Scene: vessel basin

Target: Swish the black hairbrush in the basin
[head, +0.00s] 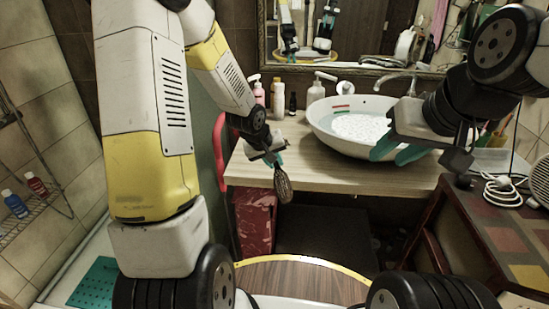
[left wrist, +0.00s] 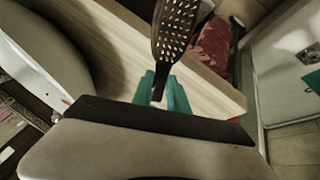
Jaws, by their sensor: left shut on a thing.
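The black hairbrush (head: 283,184) hangs head down from my left gripper (head: 270,158), in front of the counter's front edge at its left part. In the left wrist view the bristled head of the hairbrush (left wrist: 176,28) points away from the teal fingers (left wrist: 162,92), which are shut on its handle. The white basin (head: 322,127) stands on the counter, to the right of the brush and apart from it. A pale patterned surface shows inside the basin. My right gripper (head: 398,150) is at the basin's right front rim, its teal fingers apart with nothing seen between them.
The wooden counter (head: 258,172) is clear left of the basin. Pump bottles (head: 277,98) stand behind, and a faucet (head: 397,80) is behind the basin. A side cabinet (head: 490,230) with a coiled white cable (head: 503,190) is at the right.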

